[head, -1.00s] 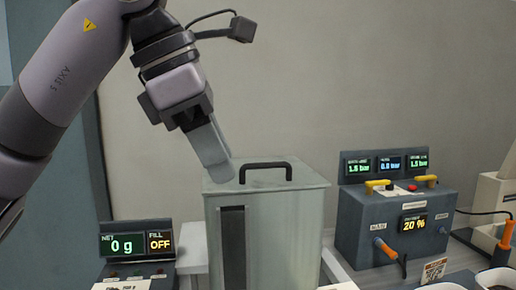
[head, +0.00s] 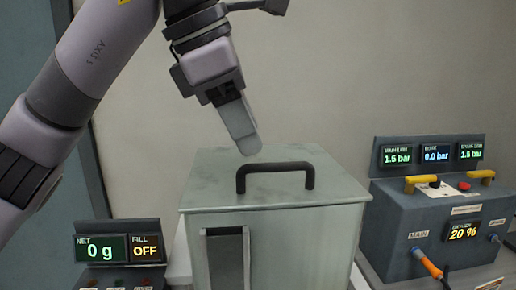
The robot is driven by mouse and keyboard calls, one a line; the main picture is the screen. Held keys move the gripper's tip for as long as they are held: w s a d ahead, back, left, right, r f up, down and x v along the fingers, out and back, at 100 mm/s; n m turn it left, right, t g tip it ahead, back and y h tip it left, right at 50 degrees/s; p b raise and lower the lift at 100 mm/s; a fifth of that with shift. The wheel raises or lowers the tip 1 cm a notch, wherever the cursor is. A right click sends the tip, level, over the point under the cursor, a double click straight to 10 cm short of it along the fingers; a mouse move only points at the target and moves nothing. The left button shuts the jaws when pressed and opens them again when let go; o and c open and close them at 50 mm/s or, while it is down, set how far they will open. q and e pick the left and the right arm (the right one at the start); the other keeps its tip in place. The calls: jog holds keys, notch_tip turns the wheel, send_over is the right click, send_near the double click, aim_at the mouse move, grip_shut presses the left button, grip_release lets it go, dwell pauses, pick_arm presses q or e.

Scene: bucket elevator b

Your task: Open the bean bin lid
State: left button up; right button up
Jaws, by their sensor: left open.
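The bean bin (head: 300,245) is a grey-green metal box with a dark vertical window in its front. Its flat lid (head: 335,185) lies shut on top and carries a black bar handle (head: 275,167). My left gripper (head: 246,146) comes in from the upper left, pointing down, with its fingertips just above and behind the left end of the handle. It is open and holds nothing. From this angle the fingers overlap, so the gap between them is hidden. I cannot tell whether a finger touches the lid. My right gripper is not in view.
A scale display (head: 118,249) reading 0 g and OFF stands at the lower left. A dark control box (head: 440,225) with yellow levers, readouts and an orange-handled part (head: 426,262) stands to the right. A plain wall is behind the bin.

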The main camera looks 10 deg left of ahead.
aim_at(257, 166)
pick_arm(q)
jog(key=shift+x, duration=2.3)
jog(key=shift+c, duration=0.3)
grip_shut()
jog(key=shift+r, duration=0.1)
jog(key=shift+w+r, duration=0.1)
